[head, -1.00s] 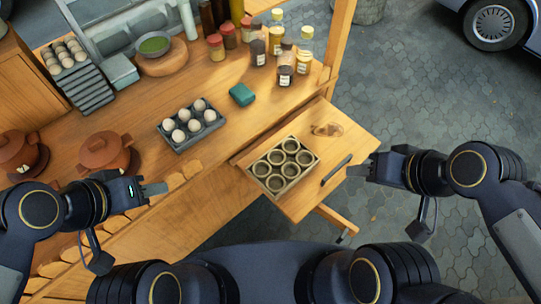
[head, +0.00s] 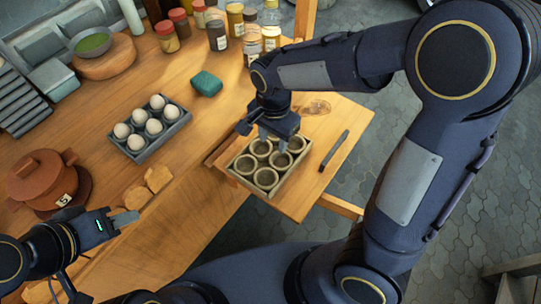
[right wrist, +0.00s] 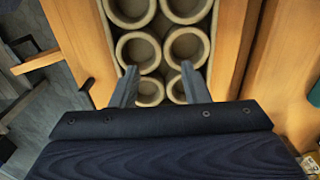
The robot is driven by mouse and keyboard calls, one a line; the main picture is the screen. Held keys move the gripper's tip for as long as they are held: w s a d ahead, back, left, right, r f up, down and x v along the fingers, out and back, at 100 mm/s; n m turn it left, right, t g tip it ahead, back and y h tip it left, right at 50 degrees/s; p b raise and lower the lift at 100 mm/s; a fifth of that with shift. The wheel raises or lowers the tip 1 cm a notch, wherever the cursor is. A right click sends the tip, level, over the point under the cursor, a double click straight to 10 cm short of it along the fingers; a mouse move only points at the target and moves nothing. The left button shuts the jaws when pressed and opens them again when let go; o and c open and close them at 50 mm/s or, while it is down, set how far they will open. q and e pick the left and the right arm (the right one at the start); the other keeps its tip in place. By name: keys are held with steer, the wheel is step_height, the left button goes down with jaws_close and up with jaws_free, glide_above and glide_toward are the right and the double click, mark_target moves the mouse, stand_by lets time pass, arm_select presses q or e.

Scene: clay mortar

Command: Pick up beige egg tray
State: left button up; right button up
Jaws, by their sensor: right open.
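The beige egg tray (head: 240,177), with several round empty cups, sits on the wooden side board. In the right wrist view the tray (right wrist: 160,22) lies ahead of and between my fingers. My right gripper (head: 272,138) is open over the tray's far end, pointing down; its open fingers also show in the right wrist view (right wrist: 158,88). I cannot tell whether they touch the tray. My left gripper (head: 124,219) is away at the lower left, near the counter's front edge; its finger gap is not clear.
A grey tray (head: 152,152) with several white eggs stands on the counter, with a teal block (head: 207,83) behind it. A dark, thin tool (head: 334,150) lies right of the beige tray.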

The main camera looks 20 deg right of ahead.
mark_target(272, 152)
steer(key=f, duration=0.5)
steer(key=shift+w+a+f, duration=0.1)
steer(key=shift+w+f, duration=0.05)
steer(key=shift+w, duration=0.05)
jaws_close()
